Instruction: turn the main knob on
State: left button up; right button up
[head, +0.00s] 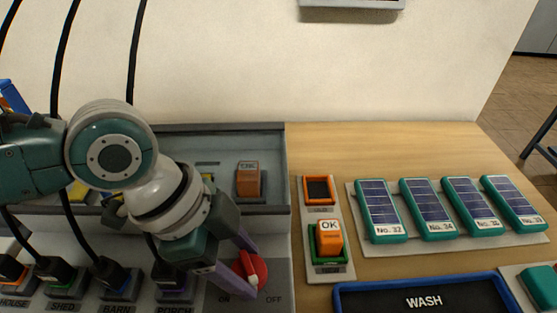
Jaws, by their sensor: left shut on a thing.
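The main knob (259,268) is a round red knob on the grey panel at the lower middle of the head view. The word ON is printed below it to the left and OFF below it to the right. My left gripper (247,270) reaches down from the left, and its purple fingers are shut on the knob from either side. The fingers hide part of the knob, so I cannot tell clearly which way it points. My right gripper is not in view.
Black plugs with cables stand along the panel, labelled HOUSE, SHED, BARN and PORCH (174,291). A grey tray (284,170) lies behind. To the right are an OK block (330,238), several solar panels (378,210) and a blue-rimmed WASH tray (424,281).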

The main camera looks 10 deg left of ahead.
pick_arm(q)
jog(key=m+b, duration=0.1)
jog(key=m, duration=0.1)
jog(key=m+g+b, duration=0.1)
jog(key=shift+w+f+m+b, duration=0.2)
jog(key=shift+m+b, duration=0.1)
jog(key=shift+m, duration=0.1)
jog(key=m+g+b, duration=0.1)
jog(key=m+b, duration=0.1)
jog(key=m, duration=0.1)
jog(key=shift+m+g+b, duration=0.3)
jog(key=shift+g+b, duration=0.05)
jog(key=shift+g, duration=0.05)
jog(key=m+g+b, duration=0.1)
jog(key=m+b, duration=0.1)
jog(key=m, duration=0.1)
jog(key=shift+w+d+y, duration=0.1)
jog(key=shift+y, duration=0.3)
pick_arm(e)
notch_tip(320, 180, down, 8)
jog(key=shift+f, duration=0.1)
pick_arm(q)
jog(key=shift+r+m+g+y+b, duration=0.15)
jog(key=shift+m+g+y+b, duration=0.2)
jog(key=shift+m+b, duration=0.75)
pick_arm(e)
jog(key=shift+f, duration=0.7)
pick_arm(q)
jog(key=shift+m, duration=0.4)
jog(key=o, duration=1.3)
